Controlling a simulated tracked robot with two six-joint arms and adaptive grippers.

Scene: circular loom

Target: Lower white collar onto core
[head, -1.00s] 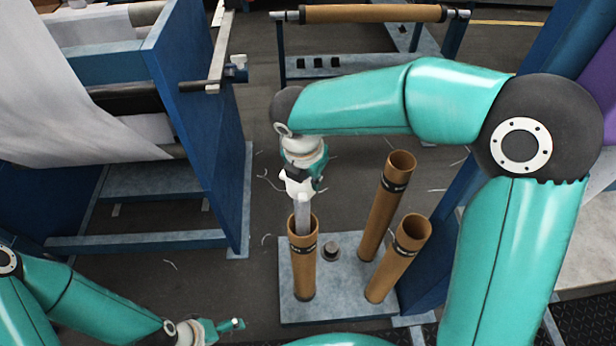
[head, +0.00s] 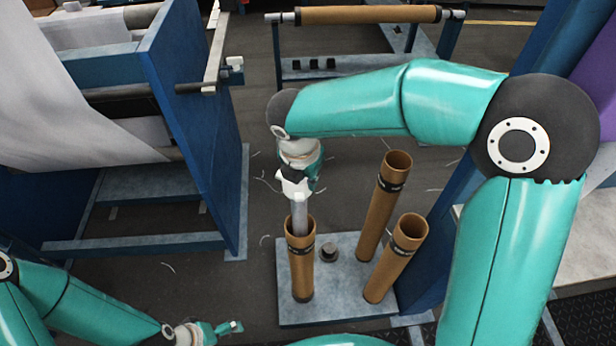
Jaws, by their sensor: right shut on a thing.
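My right gripper (head: 294,184) is above the front-left brown core (head: 301,270), pointing down. It is shut on a white collar (head: 293,188) at the top of a grey shaft (head: 299,215). The shaft's lower end goes down into the core's open mouth, where it is hidden. The collar is clear of the core's rim, with bare shaft showing between them. The core stands upright on the stand and has a dark band near its top. My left gripper (head: 229,327) is low at the left, away from the cores; its jaw opening is too small to tell.
Two more brown cores (head: 382,210) (head: 398,258) lean on the grey stand plate (head: 340,308), with a short dark peg (head: 329,252) between. A blue loom frame (head: 200,130) stands at left. A rack with a brown roll (head: 365,15) is behind.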

